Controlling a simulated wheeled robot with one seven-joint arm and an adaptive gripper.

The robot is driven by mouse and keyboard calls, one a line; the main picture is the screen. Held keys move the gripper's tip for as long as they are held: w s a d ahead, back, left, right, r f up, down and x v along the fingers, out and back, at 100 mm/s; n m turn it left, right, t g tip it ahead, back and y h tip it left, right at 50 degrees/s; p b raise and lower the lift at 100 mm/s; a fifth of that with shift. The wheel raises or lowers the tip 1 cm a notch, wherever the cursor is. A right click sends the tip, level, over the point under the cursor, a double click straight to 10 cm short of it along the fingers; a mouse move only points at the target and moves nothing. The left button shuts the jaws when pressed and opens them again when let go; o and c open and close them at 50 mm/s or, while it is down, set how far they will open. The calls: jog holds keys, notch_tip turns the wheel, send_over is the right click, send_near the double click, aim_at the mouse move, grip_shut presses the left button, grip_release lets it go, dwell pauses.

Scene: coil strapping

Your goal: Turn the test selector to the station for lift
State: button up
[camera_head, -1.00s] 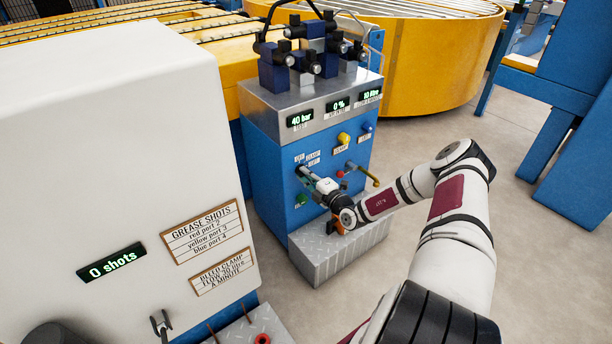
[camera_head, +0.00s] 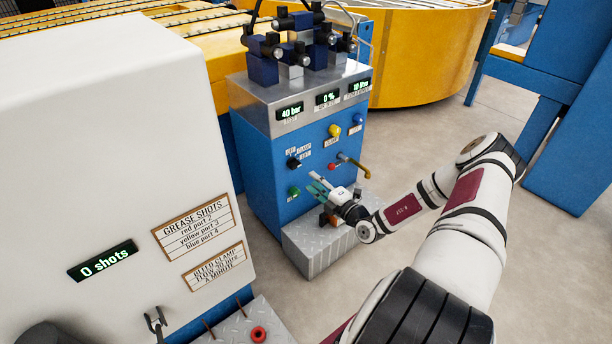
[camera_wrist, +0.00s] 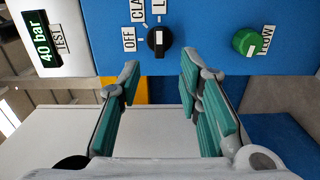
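The test selector is a black knob (camera_head: 293,162) on the blue front of the cabinet; it also shows in the wrist view (camera_wrist: 159,42). Its white mark lines up with the cut-off label starting with L (camera_wrist: 159,7). The OFF label (camera_wrist: 129,40) and a cut-off CLA label (camera_wrist: 137,10) sit beside it. My gripper (camera_head: 320,185), also in the wrist view (camera_wrist: 160,85), is open and empty. Its teal fingers are apart from the knob, which shows between and beyond their tips.
A green knob labelled FLOW (camera_wrist: 250,42) is below the selector on the panel; it shows in the head view (camera_head: 293,191). A yellow knob (camera_head: 334,130), a blue knob (camera_head: 358,120) and a brass-coloured lever (camera_head: 358,167) stick out nearby. A metal step (camera_head: 310,256) projects below.

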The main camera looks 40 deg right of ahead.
jog(key=shift+s, duration=1.2)
jog(key=shift+s, duration=0.1)
